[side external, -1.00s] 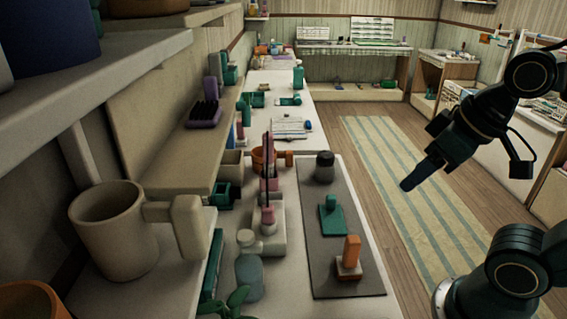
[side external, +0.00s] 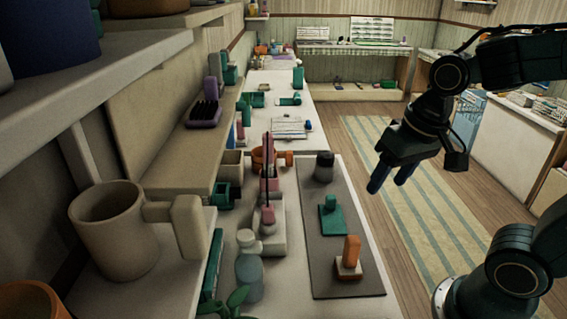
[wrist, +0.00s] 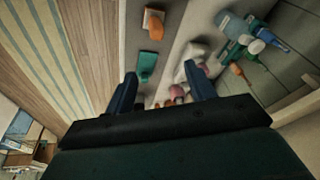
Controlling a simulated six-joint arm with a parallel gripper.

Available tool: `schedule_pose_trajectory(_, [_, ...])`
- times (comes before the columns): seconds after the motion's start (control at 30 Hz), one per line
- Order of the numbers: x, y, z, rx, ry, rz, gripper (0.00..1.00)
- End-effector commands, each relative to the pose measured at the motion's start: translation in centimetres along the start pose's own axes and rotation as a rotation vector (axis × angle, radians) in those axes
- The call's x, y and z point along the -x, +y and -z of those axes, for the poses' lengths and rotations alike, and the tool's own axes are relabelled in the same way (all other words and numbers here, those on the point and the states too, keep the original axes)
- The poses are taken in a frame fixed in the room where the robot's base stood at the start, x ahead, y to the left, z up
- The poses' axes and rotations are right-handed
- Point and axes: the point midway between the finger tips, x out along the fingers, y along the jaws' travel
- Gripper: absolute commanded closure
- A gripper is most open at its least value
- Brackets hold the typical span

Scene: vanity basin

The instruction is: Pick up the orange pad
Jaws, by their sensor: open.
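The orange pad (side external: 351,251) stands upright on a pale base near the front end of the dark grey mat (side external: 324,223). In the wrist view the orange pad (wrist: 154,27) shows near the top, ahead of the fingers. My gripper (side external: 388,188) is open and empty. It hangs in the air to the right of the counter, above floor level and behind the pad as the side view shows it. In the wrist view its two fingers (wrist: 163,90) are spread apart with nothing between them held.
A green pad (side external: 331,217) and a dark round jar (side external: 324,167) share the mat. Left of it stand a pale tray with bottles (side external: 269,229) and an orange mug (side external: 264,160). A large beige mug (side external: 115,235) is on the left ledge. The space right of the counter is open.

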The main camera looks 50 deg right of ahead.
Motion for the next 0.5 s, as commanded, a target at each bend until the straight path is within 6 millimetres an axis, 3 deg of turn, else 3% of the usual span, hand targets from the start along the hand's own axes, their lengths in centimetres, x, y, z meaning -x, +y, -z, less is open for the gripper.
schedule_pose_trajectory(0.5, [-7.8, -0.6, 2.4, -0.376, -0.211, -0.12, 0.45])
